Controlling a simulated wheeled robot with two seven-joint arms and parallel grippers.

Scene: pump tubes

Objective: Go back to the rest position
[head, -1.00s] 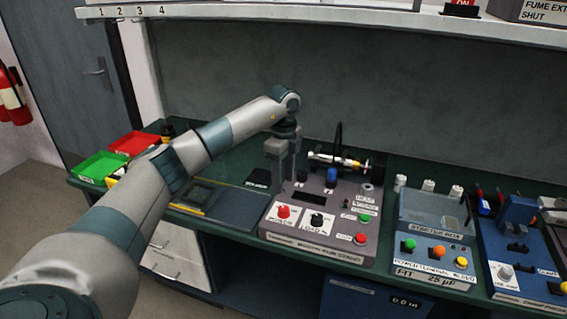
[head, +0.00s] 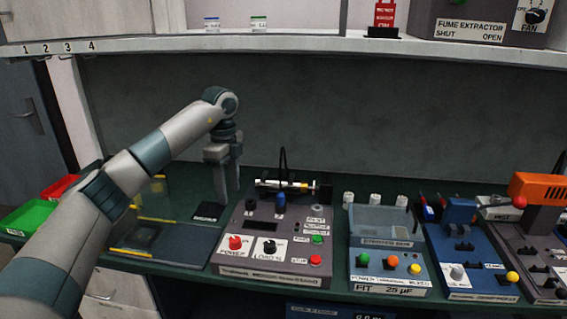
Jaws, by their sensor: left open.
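My left gripper (head: 229,185) points straight down over the green bench top, behind and to the left of the grey control box. Its fingers are apart, with nothing seen between them. The grey control box (head: 262,212) has a red knob, a black knob and green and red buttons on its front. The gripper is apart from the tube. My right gripper is not in view.
A clear panel with yellow edges (head: 153,196) stands left of the gripper. Red (head: 60,187) and green (head: 28,217) bins sit at the far left. The starter box (head: 388,227) and a blue unit (head: 470,262) stand to the right. A shelf (head: 300,44) runs above.

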